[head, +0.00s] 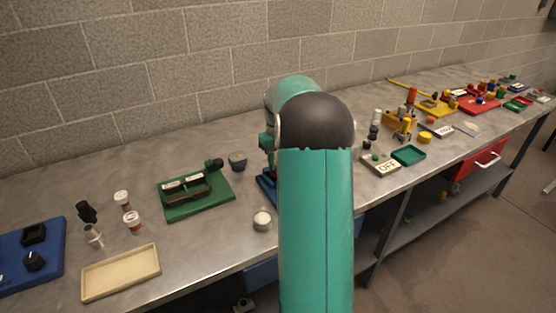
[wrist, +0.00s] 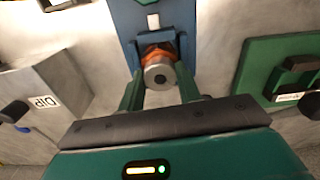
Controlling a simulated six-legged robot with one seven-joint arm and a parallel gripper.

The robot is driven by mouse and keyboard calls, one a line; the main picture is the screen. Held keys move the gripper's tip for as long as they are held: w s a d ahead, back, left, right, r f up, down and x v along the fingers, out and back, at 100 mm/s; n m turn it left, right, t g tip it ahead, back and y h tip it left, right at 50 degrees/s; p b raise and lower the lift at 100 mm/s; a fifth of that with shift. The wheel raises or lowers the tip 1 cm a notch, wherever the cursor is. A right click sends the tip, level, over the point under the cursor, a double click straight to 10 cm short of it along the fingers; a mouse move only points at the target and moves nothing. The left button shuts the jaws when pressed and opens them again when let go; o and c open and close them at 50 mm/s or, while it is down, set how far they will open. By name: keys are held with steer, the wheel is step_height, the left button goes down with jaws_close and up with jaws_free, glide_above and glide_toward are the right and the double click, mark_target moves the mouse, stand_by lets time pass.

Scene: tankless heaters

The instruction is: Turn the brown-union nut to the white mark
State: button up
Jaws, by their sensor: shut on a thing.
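The brown-union nut (wrist: 158,52) shows in the wrist view as an orange-brown ring behind a round grey metal end with a dark centre hole. It sits on a blue fixture (wrist: 127,22). A small white mark (wrist: 153,21) lies on the blue fixture just above the nut in the picture. My gripper (wrist: 160,78) has its two green fingers on either side of the nut, shut on it. The fingertips are partly hidden by the nut. In the head view my arm hides the nut and the gripper; only an edge of the blue fixture (head: 266,188) shows.
A green board with black parts (head: 195,194) stands left of the fixture, and a round pale knob (head: 262,220) is in front. The brick wall (head: 180,60) runs behind the bench.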

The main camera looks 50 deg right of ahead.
steer(key=m, duration=1.1)
steer(key=shift+m, duration=0.4)
stand_by(0.3)
steer(key=o, duration=1)
step_height(320, 180, up, 14)
stand_by(0.3)
